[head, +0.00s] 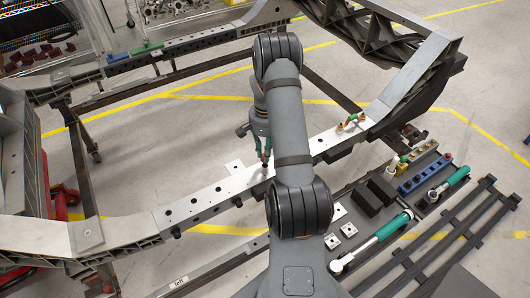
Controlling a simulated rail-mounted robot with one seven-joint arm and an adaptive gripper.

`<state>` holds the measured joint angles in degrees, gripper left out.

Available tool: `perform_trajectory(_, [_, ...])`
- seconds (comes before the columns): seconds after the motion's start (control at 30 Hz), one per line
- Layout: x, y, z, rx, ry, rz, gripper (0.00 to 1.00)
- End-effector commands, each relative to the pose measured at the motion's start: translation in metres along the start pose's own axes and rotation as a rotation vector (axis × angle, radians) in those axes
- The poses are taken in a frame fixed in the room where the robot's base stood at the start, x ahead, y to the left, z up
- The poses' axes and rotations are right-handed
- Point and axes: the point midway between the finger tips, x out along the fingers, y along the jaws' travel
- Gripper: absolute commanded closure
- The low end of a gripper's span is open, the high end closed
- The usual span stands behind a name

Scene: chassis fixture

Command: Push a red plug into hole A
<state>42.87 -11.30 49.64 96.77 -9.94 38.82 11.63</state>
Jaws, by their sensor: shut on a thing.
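My gripper (267,154), with teal finger parts, points down at the near chassis rail (205,198), just left of my arm's forearm. It is shut on a small reddish part that looks like the red plug; it is too small and partly covered to make out well. The rail's light top face has several dark holes, one of them a hole (194,201) left of the gripper. No letter is readable, so I cannot tell which is hole A. My arm hides part of the rail. Whether the part touches the rail cannot be told.
Dark red pieces (35,55) lie at the top left. A small brass-and-green fitting (350,121) sits on the rail to the right. A teal-handled wrench (372,240), black blocks (375,195) and a blue socket holder (420,182) lie at the lower right. Floor inside the frame is clear.

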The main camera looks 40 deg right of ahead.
Motion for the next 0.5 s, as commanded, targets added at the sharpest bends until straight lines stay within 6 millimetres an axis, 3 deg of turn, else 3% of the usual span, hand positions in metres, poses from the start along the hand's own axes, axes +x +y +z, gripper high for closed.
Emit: perform_trajectory(0.5, [0.016,0.000,0.000,0.000,0.000,0.000,0.93])
